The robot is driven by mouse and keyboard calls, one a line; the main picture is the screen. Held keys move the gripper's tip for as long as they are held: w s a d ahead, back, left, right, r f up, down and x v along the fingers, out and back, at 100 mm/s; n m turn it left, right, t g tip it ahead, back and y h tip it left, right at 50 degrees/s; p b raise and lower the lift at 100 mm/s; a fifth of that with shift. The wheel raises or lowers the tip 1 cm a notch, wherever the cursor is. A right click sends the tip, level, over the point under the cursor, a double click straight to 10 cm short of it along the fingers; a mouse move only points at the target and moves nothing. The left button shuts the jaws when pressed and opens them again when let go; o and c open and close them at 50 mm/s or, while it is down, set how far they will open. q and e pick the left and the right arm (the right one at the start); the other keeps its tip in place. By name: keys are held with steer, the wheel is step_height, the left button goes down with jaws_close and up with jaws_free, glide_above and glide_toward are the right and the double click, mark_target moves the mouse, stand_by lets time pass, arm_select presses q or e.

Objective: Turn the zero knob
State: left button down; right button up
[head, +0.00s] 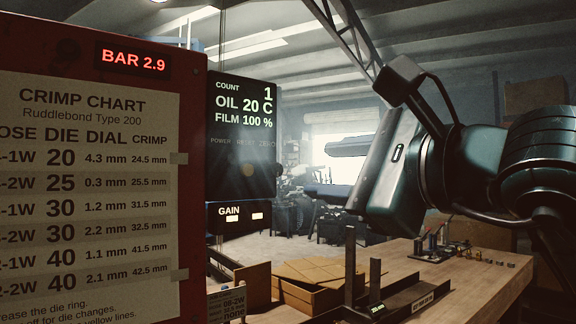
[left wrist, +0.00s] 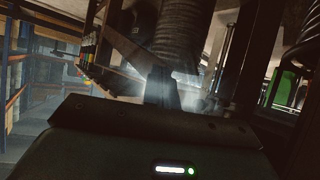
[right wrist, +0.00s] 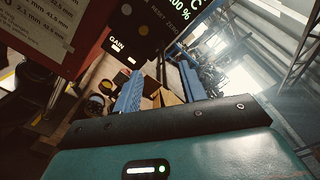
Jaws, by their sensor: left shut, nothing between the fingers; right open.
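The control panel (head: 241,107) stands left of centre in the head view, with small, dim POWER, RESET and ZERO labels. The panel also shows in the right wrist view (right wrist: 112,25), where round controls sit by the labels. I cannot clearly make out which one is the zero knob. My right gripper (head: 332,171) is open and empty, to the right of the panel and apart from it. Its blue fingers also show in the right wrist view (right wrist: 160,88). My left gripper (left wrist: 161,88) is shut and empty in the left wrist view; the head view does not show it.
A red cabinet with a crimp chart (head: 85,190) fills the left of the head view. A GAIN panel (head: 239,217) hangs below the control panel. A wooden bench (head: 470,275) with small parts and a cardboard box (head: 310,285) lies below right. Open air separates the right gripper and panel.

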mark_target(278, 171)
steer(key=p+x, duration=0.2)
steer(key=x, duration=0.8)
steer(key=shift+p, duration=0.4)
steer(key=shift+f, duration=0.1)
jaws_close()
